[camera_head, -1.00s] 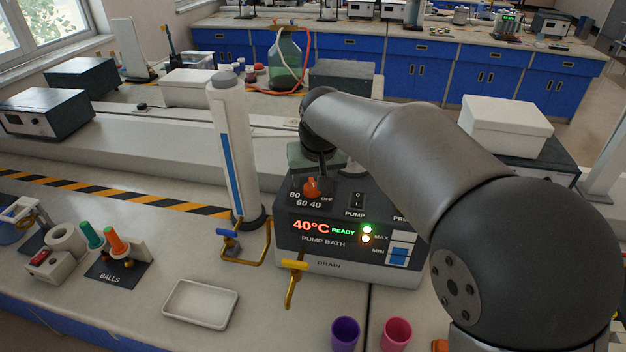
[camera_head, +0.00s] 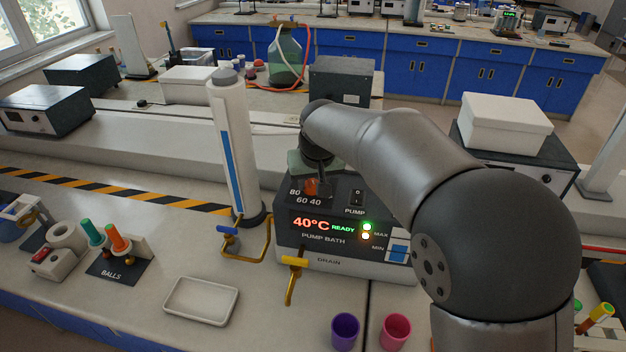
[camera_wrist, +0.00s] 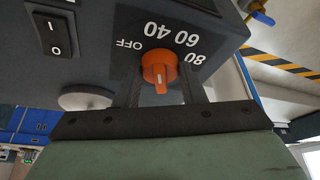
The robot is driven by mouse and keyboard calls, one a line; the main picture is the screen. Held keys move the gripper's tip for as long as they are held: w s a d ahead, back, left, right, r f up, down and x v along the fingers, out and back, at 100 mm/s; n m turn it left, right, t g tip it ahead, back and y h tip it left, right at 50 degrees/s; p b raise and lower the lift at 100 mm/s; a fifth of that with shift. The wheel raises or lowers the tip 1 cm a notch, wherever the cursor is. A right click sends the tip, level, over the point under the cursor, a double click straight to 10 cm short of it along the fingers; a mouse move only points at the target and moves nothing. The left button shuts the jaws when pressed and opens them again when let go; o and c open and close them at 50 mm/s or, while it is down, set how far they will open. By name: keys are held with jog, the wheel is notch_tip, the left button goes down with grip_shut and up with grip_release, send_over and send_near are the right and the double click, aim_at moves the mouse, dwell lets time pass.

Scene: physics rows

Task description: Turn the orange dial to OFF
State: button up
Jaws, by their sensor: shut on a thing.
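The orange dial (camera_wrist: 160,68) sits on the dark top face of the pump bath (camera_head: 350,262), with the labels OFF, 40, 60 and 80 arranged around it. In the wrist view my gripper (camera_wrist: 160,78) has one finger on each side of the dial and is shut on it. The dial's raised grip runs up and down in that view, and which label it marks is unclear. In the head view the dial (camera_head: 311,186) is partly covered by my fingers, and OFF is hidden there. The display reads 40°C READY.
A black pump switch (camera_head: 357,197) is right of the dial. A tall white cylinder (camera_head: 236,150) stands close on the left. Brass taps with blue (camera_head: 229,232) and yellow (camera_head: 295,262) handles are at the front. Purple (camera_head: 345,332) and pink (camera_head: 396,333) cups stand nearer.

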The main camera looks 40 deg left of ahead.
jog(key=shift+n, duration=0.3)
jog(key=n, duration=0.1)
jog(key=n+g, duration=0.1)
jog(key=n, duration=0.1)
jog(key=shift+w+d+y+b, duration=0.1)
jog(key=shift+w+y+b, duration=0.1)
jog(key=shift+y+b, duration=0.2)
jog(key=n+g, duration=0.2)
jog(key=n, duration=0.3)
jog(key=shift+w+r+p, duration=0.1)
jog(key=shift+w+p, duration=0.05)
jog(key=shift+p, duration=0.15)
jog(key=shift+n, duration=0.3)
jog(key=o, duration=1)
jog(key=v, duration=0.8)
jog(key=b+v, duration=0.1)
jog(key=v, duration=0.8)
jog(key=shift+w+d, duration=0.2)
jog(key=shift+d, duration=0.1)
